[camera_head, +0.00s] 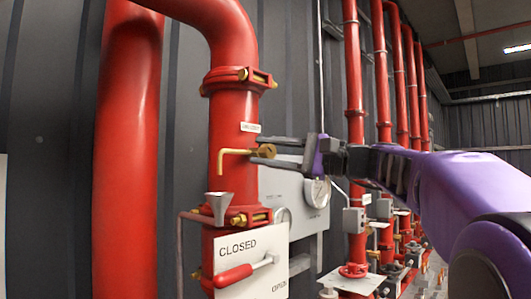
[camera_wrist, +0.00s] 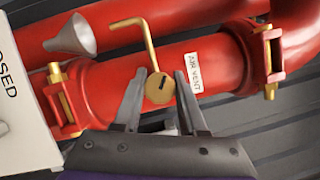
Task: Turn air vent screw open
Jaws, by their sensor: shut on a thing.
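The brass air vent screw (camera_head: 266,151) sits on the front of a red vertical pipe (camera_head: 232,120). In the wrist view the round screw head (camera_wrist: 160,88) shows a dark, slightly slanted slot. A bent brass outlet tube (camera_wrist: 149,45) leads from it, toward a grey funnel (camera_head: 219,206). My gripper (camera_head: 257,151) reaches in from the right, with one finger above the screw and one below. In the wrist view my gripper (camera_wrist: 160,74) has a finger on each side of the head and is shut on it. The exact contact faces are hard to see.
A white "AIR VENT" label (camera_wrist: 194,73) is on the pipe beside the screw. Below stands a white panel marked CLOSED (camera_head: 240,285) with a red-handled lever (camera_head: 234,276). A pressure gauge (camera_head: 317,192) is behind my gripper. More red pipes (camera_head: 354,80) line the wall at right.

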